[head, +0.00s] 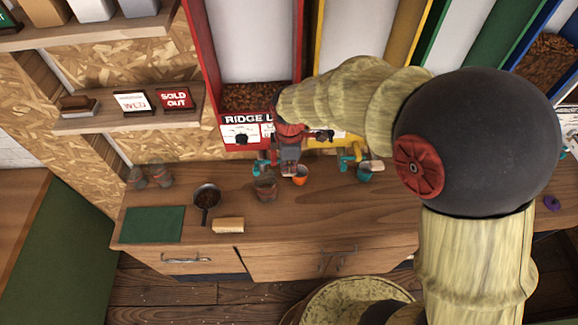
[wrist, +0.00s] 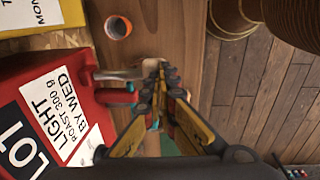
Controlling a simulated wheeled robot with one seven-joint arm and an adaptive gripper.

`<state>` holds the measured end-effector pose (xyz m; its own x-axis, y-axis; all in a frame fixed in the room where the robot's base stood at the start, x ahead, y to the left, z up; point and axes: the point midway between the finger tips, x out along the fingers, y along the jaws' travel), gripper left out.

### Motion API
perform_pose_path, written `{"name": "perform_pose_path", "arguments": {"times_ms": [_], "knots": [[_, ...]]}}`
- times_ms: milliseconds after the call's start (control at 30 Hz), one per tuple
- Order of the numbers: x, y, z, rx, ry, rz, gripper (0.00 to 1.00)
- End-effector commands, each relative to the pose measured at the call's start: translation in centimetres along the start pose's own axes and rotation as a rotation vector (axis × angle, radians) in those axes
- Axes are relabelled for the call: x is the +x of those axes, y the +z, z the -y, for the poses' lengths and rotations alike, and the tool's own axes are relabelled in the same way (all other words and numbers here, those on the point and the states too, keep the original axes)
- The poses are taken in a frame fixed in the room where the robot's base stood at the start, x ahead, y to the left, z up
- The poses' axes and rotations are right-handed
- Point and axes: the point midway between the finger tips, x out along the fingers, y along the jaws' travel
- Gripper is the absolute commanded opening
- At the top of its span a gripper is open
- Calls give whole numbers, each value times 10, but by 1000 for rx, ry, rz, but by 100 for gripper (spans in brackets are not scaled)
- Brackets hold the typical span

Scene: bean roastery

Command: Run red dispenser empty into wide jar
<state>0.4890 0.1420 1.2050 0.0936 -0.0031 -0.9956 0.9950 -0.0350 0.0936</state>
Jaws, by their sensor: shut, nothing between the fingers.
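The red dispenser (head: 213,60) stands against the back wall with brown beans in its lower window and a label reading "RIDGE L". In the wrist view its red front (wrist: 98,97) carries white labels. A teal fitting (head: 261,165) shows low in front of it. A brownish jar (head: 265,189) stands on the counter below; it looks like the wide jar, but its contents cannot be made out. My gripper (head: 289,169) is above the counter, right of this jar and near the orange cup. In the wrist view my gripper (wrist: 161,75) is shut and empty, beside a red handle (wrist: 118,96).
An orange cup (head: 300,176) and a teal cup (head: 365,173) stand on the counter (head: 330,215). A pan (head: 206,196), a pale block (head: 228,225), a green mat (head: 152,225) and two grey cups (head: 160,176) are left. My arm partly hides the yellow dispenser (head: 319,40).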

Motion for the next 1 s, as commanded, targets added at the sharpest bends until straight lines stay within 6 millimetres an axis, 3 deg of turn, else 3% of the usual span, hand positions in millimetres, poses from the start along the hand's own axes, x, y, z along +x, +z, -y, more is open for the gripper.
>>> {"name": "perform_pose_path", "arguments": {"times_ms": [733, 1000], "knots": [[42, 0, 11, -3, 361, -2, 0], [47, 0, 10, -1, 365, 0, 0]]}}
